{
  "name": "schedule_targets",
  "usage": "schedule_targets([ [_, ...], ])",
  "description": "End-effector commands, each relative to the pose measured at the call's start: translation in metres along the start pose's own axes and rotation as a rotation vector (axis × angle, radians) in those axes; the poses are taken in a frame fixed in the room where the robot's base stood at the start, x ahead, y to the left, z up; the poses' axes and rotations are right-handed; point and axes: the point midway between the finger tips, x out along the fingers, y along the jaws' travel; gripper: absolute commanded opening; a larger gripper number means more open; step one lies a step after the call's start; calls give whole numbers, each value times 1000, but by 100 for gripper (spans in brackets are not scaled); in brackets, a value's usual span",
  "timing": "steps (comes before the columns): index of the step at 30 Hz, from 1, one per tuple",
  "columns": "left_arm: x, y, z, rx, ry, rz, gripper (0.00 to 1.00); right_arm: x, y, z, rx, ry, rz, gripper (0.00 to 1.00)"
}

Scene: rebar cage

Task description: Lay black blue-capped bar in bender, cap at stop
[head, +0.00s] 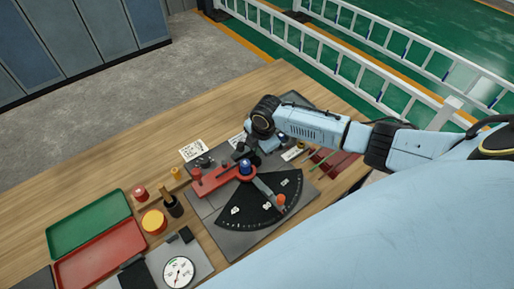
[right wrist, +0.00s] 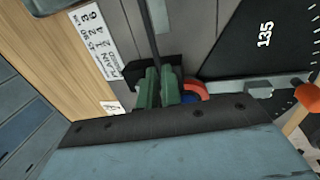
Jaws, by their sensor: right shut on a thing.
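My right gripper (head: 254,150) is over the bender, and my arm comes in from the right. In the right wrist view its green fingers (right wrist: 158,88) are shut on a thin black bar (right wrist: 149,35), which runs up out of the picture. I cannot make out the bar's blue cap. The bender has a red arm (head: 212,181), a blue knob (head: 245,166) and a black angle fan (head: 258,209). In the right wrist view a red ring (right wrist: 197,89) with blue inside is close beside the fingers. I cannot tell whether the bar touches the bender. My left gripper is not in view.
A lever with an orange knob (head: 280,200) lies over the fan. Green (head: 62,236) and red (head: 72,268) trays, a yellow cylinder (head: 153,221) and a dial gauge (head: 179,271) are at left and front. A dark red tray (head: 345,166) is partly under my arm. The table's far left is clear.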

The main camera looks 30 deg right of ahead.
Motion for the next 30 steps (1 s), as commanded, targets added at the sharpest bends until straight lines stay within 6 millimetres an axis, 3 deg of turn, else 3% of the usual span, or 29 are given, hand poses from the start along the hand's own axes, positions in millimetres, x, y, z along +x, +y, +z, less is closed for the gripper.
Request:
schedule_targets([
  [8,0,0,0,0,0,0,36,0,0,5,1,-1,1,0],
  [15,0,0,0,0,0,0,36,0,0,5,0,-1,1,32],
  [25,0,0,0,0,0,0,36,-3,0,5,0,-1,1,32],
  [30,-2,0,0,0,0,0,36,-24,1,6,-2,-2,3,32],
])
